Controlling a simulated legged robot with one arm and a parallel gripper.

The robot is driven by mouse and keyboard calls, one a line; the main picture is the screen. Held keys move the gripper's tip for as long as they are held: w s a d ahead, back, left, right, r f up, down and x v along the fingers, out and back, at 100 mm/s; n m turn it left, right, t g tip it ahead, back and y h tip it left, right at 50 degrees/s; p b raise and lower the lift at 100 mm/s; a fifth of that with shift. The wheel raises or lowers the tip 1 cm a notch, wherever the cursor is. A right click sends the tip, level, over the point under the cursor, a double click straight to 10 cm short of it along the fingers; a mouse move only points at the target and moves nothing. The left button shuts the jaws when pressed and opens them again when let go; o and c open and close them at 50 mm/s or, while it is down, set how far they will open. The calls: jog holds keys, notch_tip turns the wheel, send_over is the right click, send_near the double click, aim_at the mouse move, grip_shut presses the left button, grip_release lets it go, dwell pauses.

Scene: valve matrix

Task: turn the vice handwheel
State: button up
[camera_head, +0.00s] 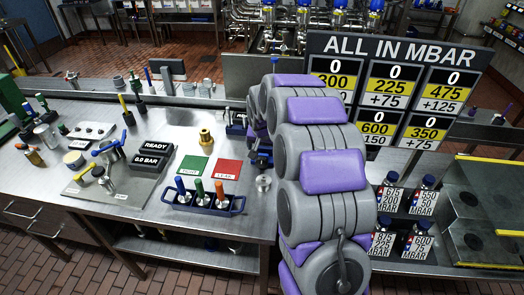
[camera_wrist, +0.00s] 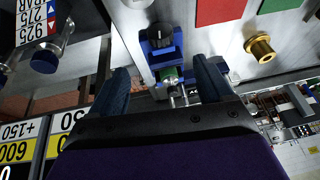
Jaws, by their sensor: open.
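The blue vice (camera_wrist: 164,60) shows in the wrist view, at the edge of the metal bench. A dark ribbed knob (camera_wrist: 161,38) sits on its upper part; it may be the handwheel, but I cannot tell for sure. A green piece and thin metal parts show below it. My gripper (camera_wrist: 163,68) is open, with its two dark fingers on either side of the vice in this view. I cannot tell how far the fingers are from it or whether they touch. In the head view my arm hides the gripper and most of the vice.
A brass fitting (camera_head: 206,138) stands behind a green mat (camera_head: 193,166) and a red mat (camera_head: 229,171). A blue rack (camera_head: 203,203) holds several coloured-handled tools at the bench's front. A pressure board (camera_head: 398,47) and several labelled bottles (camera_head: 420,240) are to the right.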

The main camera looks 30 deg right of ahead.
jog(key=shift+v, duration=1.55)
